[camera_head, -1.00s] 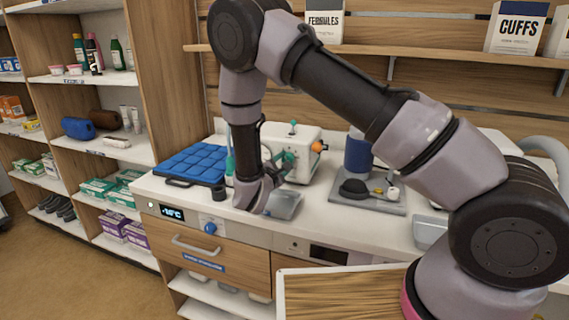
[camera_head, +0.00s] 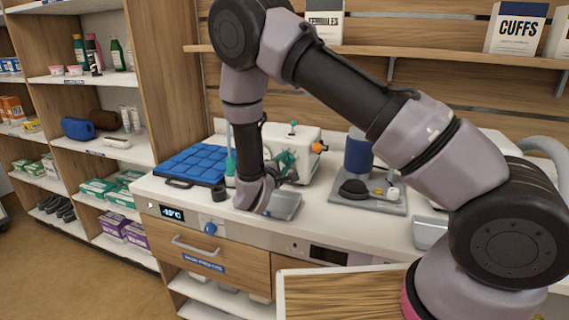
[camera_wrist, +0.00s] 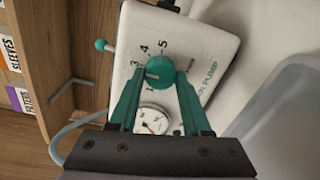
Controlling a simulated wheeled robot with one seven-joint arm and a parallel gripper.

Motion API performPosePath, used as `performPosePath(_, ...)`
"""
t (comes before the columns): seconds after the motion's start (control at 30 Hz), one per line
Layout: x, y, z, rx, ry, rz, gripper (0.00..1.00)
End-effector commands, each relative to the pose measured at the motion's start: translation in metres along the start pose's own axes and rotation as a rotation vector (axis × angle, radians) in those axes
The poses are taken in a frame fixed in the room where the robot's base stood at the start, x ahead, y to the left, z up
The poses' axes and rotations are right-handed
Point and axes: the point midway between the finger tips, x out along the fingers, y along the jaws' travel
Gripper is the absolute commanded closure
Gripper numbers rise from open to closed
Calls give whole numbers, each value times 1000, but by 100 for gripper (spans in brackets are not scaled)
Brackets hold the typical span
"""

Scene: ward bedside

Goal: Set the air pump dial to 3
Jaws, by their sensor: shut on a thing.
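The air pump is a white box (camera_head: 308,140) at the back of the counter, also close up in the wrist view (camera_wrist: 205,40). Its round green dial (camera_wrist: 159,72) has printed numbers around it; 1, 3, 4 and 5 are readable. A dark mark on the dial points left, a little below the 3; its exact setting is hard to read. My gripper (camera_wrist: 158,78) has its two green fingers shut on the dial, one on each side. In the head view my gripper (camera_head: 284,168) is at the pump's front, and my wrist partly hides the pump.
A small gauge (camera_wrist: 152,120) sits below the dial, and a green-tipped lever (camera_wrist: 101,45) sticks out beside it.

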Motion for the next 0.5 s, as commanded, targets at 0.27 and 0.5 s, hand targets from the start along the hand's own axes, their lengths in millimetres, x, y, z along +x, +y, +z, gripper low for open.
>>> performPosePath(0.27, -1, -1, 0, -3, 0, -2, 29)
performPosePath(0.5, 0, -1, 0, -2, 0, -1, 22)
